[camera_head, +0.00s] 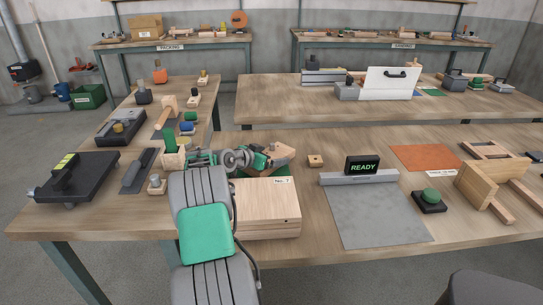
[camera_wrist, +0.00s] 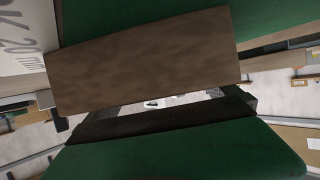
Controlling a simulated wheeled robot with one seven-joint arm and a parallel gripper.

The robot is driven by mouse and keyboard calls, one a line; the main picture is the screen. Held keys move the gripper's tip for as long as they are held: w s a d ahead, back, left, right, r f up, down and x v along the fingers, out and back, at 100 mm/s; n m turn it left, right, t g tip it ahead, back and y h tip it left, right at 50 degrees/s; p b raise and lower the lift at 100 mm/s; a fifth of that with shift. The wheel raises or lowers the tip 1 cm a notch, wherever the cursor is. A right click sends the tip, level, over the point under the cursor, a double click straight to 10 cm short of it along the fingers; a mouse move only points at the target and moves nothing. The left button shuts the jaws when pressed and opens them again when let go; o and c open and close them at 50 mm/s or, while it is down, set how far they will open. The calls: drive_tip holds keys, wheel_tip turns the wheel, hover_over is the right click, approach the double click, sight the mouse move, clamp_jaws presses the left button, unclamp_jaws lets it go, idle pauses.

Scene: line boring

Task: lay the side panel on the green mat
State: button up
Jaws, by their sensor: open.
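My gripper (camera_head: 287,157) is above the middle of the near bench, behind the wooden box marked No. 7 (camera_head: 268,212). Its jaws are open. A pale wooden board (camera_head: 478,186) stands upright among other wooden pieces at the right of the bench; I cannot tell whether it is the side panel. In the wrist view a brown wooden face (camera_wrist: 145,62) fills the middle, close to the camera, with dark green surfaces above and below it. I cannot tell whether either is the mat. In the head view my arm hides part of the bench.
A grey mat (camera_head: 375,215) lies right of the box, with a READY display (camera_head: 372,166) behind it. An orange mat (camera_head: 424,157) and a green button (camera_head: 431,197) are further right. A black fixture (camera_head: 75,180) and several tools crowd the left. The grey mat is clear.

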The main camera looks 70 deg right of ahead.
drive_tip(key=v, duration=0.7)
drive_tip(key=shift+a, duration=0.15)
